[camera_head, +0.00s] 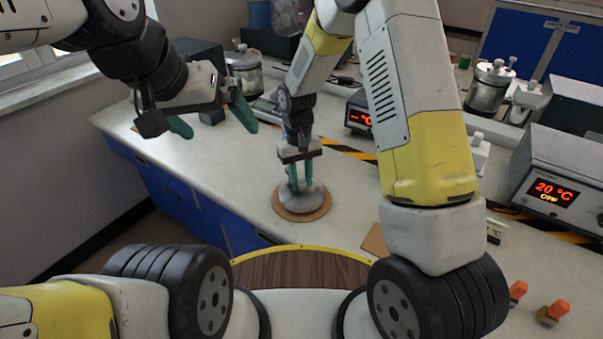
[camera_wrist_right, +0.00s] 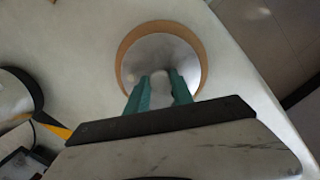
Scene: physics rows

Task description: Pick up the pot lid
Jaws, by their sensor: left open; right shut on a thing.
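The pot lid (camera_head: 302,199) is a grey metal dome lying on a round brown board (camera_head: 279,210) near the front edge of the bench. It also shows in the right wrist view (camera_wrist_right: 163,52), over the tan board (camera_wrist_right: 125,53). My right gripper (camera_head: 301,187) points down with its green fingers shut on the lid's knob (camera_wrist_right: 160,82). The lid seems to sit on the board, but I cannot tell if there is a gap under it. My left gripper (camera_head: 213,122) is open and empty, above the bench to the left of the lid.
Metal pots (camera_head: 490,88) and (camera_head: 243,72) stand farther back on the bench (camera_head: 225,165). A heater box with a red "20 °C" display (camera_head: 553,191) is at the right. Orange-topped items (camera_head: 552,311) lie at the lower right. The bench left of the lid is clear.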

